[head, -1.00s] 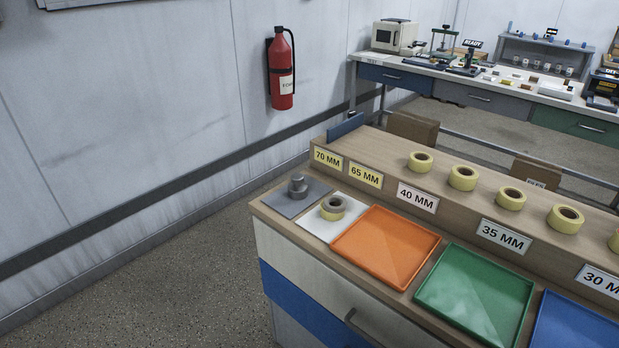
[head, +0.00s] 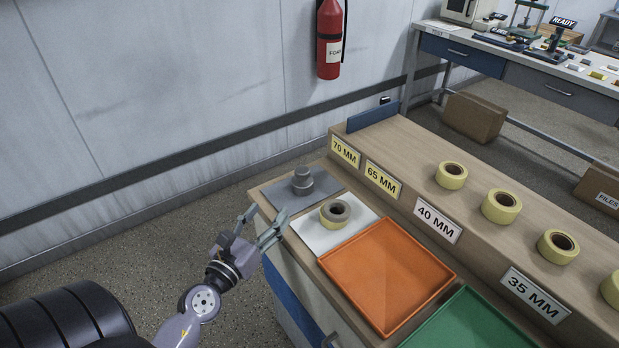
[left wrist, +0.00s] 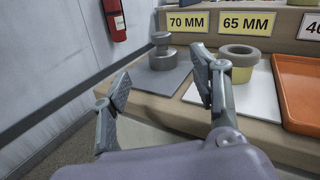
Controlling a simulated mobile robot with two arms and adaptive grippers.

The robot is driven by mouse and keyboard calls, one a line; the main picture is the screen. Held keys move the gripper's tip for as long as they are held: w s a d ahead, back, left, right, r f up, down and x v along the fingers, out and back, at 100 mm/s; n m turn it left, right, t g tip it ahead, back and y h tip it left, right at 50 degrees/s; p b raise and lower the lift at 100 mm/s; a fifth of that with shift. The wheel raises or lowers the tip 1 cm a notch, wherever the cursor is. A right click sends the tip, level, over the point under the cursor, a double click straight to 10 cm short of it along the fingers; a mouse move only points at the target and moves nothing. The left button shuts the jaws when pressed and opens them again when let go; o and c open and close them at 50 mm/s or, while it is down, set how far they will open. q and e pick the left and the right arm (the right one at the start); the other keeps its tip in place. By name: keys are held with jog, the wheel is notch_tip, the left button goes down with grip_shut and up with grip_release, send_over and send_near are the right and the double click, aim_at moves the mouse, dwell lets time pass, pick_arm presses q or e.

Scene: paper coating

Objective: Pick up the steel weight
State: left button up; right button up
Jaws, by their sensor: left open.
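The steel weight (head: 302,181) is a grey stepped cylinder with a knob on top. It stands upright on a dark grey mat (head: 325,197) at the left end of the bench. It also shows in the left wrist view (left wrist: 162,56), beyond the gap between my fingers. My left gripper (head: 267,228) is open and empty, just off the bench's left front edge and apart from the weight. Its two fingers show in the left wrist view (left wrist: 160,88). My right gripper is not in view.
A yellow tape roll with a grey ring on it (head: 335,214) sits on a white sheet (head: 310,238) right beside the mat. An orange tray (head: 345,285) and a green tray (head: 470,325) follow. A raised shelf (head: 410,150) with size labels and tape rolls stands behind.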

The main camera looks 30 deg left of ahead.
pick_arm(q)
jog(key=m, duration=0.1)
jog(key=m+p, duration=0.1)
jog(key=p, duration=0.1)
send_near(299, 176)
jog(key=w, duration=0.6)
jog(key=shift+w+a+r, duration=0.15)
jog(key=shift+a, duration=0.2)
jog(key=shift+w+a+p, duration=0.15)
jog(key=shift+w+p, duration=0.1)
jog(key=shift+w, duration=1.2)
jog(key=shift+w+a+p, duration=0.2)
jog(key=shift+w, duration=1.25)
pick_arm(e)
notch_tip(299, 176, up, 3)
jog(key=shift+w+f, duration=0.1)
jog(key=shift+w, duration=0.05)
pick_arm(q)
jog(key=shift+c, duration=0.2)
grip_shut()
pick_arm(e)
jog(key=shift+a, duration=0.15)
